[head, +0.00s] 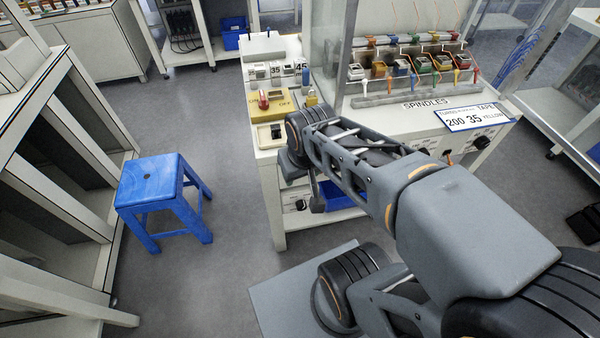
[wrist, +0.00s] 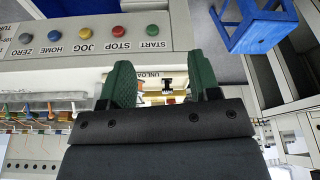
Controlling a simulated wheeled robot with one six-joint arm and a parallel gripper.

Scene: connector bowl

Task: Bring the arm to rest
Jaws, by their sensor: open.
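My gripper (wrist: 162,82) shows in the wrist view with its two green fingers spread apart and nothing between them. Beyond the fingers is the white bench front with a label that reads UNLOAD, partly covered. In the head view my grey arm (head: 370,175) reaches from the lower right toward the near left part of the white machine bench (head: 278,215). Its wrist end is beside the bench's front edge; the fingers cannot be made out there.
A button panel (wrist: 95,35) lies close to the fingers in the wrist view. A blue stool (head: 160,190) stands left of the bench, with open floor between. A yellow switch block (head: 268,105) and several spindles (head: 420,65) are on the bench. Grey shelving (head: 60,170) stands at left.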

